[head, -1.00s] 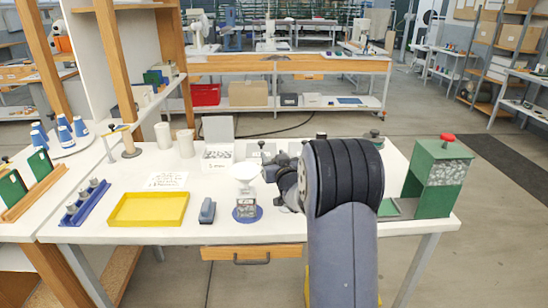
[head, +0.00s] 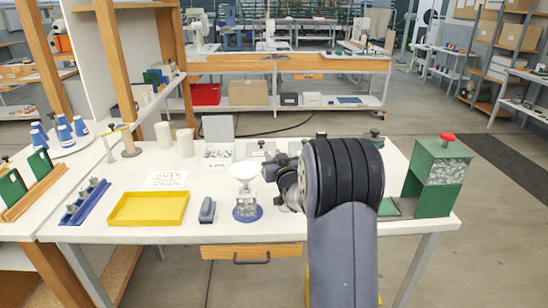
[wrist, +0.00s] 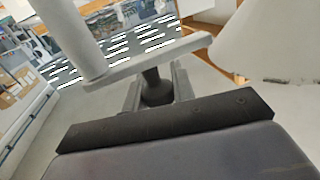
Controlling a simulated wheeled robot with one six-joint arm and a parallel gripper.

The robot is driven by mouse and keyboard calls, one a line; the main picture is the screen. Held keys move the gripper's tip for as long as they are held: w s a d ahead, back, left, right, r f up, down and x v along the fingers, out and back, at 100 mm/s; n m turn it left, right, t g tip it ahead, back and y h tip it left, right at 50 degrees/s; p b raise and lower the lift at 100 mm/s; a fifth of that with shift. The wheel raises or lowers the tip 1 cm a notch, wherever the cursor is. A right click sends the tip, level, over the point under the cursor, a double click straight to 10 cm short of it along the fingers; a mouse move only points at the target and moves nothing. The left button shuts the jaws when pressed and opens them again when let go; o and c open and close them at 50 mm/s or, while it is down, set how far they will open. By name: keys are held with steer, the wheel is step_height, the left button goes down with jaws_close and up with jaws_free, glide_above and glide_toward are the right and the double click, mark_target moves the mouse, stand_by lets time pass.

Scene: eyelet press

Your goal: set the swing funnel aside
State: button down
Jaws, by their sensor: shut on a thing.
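The swing funnel's white bowl (head: 243,170) stands above a clear vessel on a round blue base (head: 246,213) in the head view. In the wrist view the pale bowl (wrist: 285,38) fills the upper right. A grey bar (wrist: 195,47) crosses from near the bowl to a pale post (wrist: 68,38) at left. My gripper (wrist: 155,84) is shut on a dark knob (wrist: 154,94) just below this bar, apparently the funnel's handle. In the head view my arm hides most of the gripper and the grip itself.
A yellow tray (head: 148,208) and a dark blue block (head: 207,210) lie left of the funnel. A grey-white bin (head: 218,155) stands behind. A green dispenser with a red knob (head: 440,180) stands at right. Some white tabletop (head: 285,228) is bare in front.

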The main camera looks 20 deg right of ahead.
steer(key=shift+w+f+m+h+b, duration=0.1)
steer(key=shift+f+m+h+b, duration=0.3)
steer(key=shift+b, duration=0.8)
steer(key=d+m+g+h+p, duration=0.1)
steer(key=m+g+h+p, duration=0.1)
steer(key=h, duration=0.1)
steer(key=d+m+g+h+p, duration=0.1)
steer(key=m+g+h+p, duration=0.1)
steer(key=m+h, duration=0.1)
steer(key=w+d+r+m+g+h+p, duration=0.1)
steer(key=m+g+h+p, duration=0.1)
steer(key=h, duration=0.3)
steer(key=shift+w+m, duration=0.1)
steer(key=shift+m, duration=0.4)
steer(key=shift+f+h, duration=0.1)
steer(key=shift+h, duration=0.2)
steer(key=c, duration=1.2)
jaws_free()
